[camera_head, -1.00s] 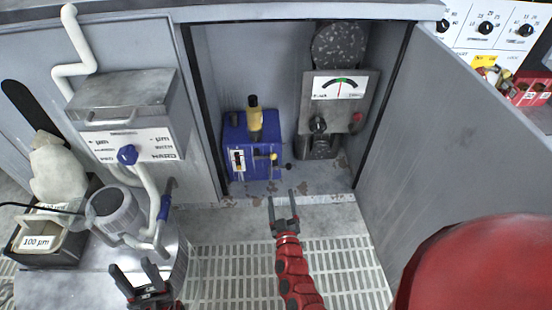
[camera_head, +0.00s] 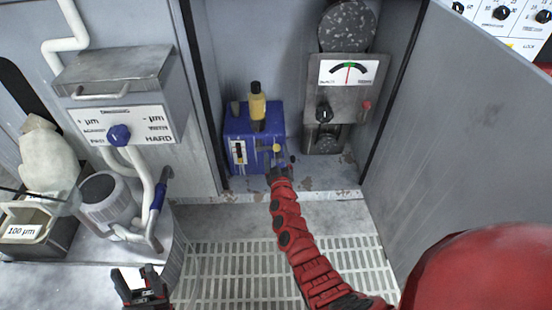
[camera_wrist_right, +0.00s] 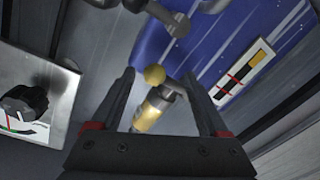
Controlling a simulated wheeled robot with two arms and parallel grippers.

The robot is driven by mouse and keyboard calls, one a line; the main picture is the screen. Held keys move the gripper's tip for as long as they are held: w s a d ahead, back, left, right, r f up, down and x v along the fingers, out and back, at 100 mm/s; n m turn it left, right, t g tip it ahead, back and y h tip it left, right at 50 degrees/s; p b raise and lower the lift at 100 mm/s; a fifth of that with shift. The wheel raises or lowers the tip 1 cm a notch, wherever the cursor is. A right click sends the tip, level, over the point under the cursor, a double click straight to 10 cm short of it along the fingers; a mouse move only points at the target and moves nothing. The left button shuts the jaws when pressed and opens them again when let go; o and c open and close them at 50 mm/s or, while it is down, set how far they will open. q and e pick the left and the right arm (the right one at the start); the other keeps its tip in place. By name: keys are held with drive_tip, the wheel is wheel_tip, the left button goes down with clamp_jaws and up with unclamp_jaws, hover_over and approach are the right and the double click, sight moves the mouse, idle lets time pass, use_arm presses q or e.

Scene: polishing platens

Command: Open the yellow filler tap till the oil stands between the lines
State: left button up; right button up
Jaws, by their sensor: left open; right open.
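The blue oil unit (camera_head: 247,125) stands inside the open cabinet with a yellow bottle-shaped part (camera_head: 257,106) on top. Its white sight gauge (camera_head: 239,152) is on the front; in the right wrist view the gauge (camera_wrist_right: 243,72) shows red lines, but I cannot tell the oil level. The yellow filler tap (camera_head: 277,149) sticks out at the unit's lower right. My right gripper (camera_head: 281,166) is open at the tap. In the right wrist view the yellow tap (camera_wrist_right: 148,116) lies between the open fingers (camera_wrist_right: 160,78), with no clear grip. My left gripper (camera_head: 140,275) is open and empty at the lower left.
A grey gauge box (camera_head: 344,95) with a dark knob stands right of the blue unit. The open cabinet door (camera_head: 460,130) bounds the right side. At left are a control box (camera_head: 125,128), a grey motor-like cylinder (camera_head: 108,203) and a labelled tray (camera_head: 24,232). Grated floor (camera_head: 235,270) lies in front.

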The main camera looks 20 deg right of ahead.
drive_tip(key=shift+w+d, duration=0.1)
drive_tip(key=shift+w, duration=0.2)
clamp_jaws()
drive_tip(key=shift+w+a+r, duration=0.1)
drive_tip(key=shift+a+r, duration=0.05)
drive_tip(key=shift+a, duration=0.05)
idle(1.1)
